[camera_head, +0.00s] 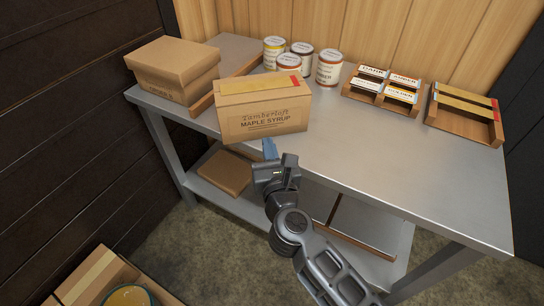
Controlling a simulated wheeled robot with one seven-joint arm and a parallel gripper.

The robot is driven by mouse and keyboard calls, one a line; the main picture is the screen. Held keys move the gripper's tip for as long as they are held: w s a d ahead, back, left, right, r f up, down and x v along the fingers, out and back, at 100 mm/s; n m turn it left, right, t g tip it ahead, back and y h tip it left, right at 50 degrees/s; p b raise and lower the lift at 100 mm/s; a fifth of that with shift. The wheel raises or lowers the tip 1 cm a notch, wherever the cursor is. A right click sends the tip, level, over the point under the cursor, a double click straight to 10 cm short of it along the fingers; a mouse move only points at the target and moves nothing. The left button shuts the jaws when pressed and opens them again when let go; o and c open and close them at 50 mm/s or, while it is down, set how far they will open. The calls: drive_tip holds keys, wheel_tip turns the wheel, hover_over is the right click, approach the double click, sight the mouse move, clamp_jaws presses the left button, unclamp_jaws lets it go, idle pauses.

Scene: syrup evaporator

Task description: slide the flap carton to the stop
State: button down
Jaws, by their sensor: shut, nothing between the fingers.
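The flap carton (264,112) is a brown box marked "MAPLE SYRUP" with tape along its top. It stands upright near the front edge of the metal table (414,157). A wooden strip (204,102), which looks like the stop, runs slantwise behind and left of it; its near end is left of the carton. My gripper (269,149) is shut and empty in front of the carton's lower front face, at the table edge. I cannot tell whether its fingertips touch the carton.
Several labelled cans (329,69) are behind the carton. A label rack (385,87) and a wooden tray (465,116) stand at the back right. The table's right front is clear. An open box (97,276) is on the floor.

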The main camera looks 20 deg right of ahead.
sight(261, 118)
drive_tip(key=x, duration=0.7)
drive_tip(key=shift+w, duration=0.4)
drive_tip(key=b+x, duration=0.2)
drive_tip(key=x, duration=0.8)
drive_tip(key=shift+s, duration=0.15)
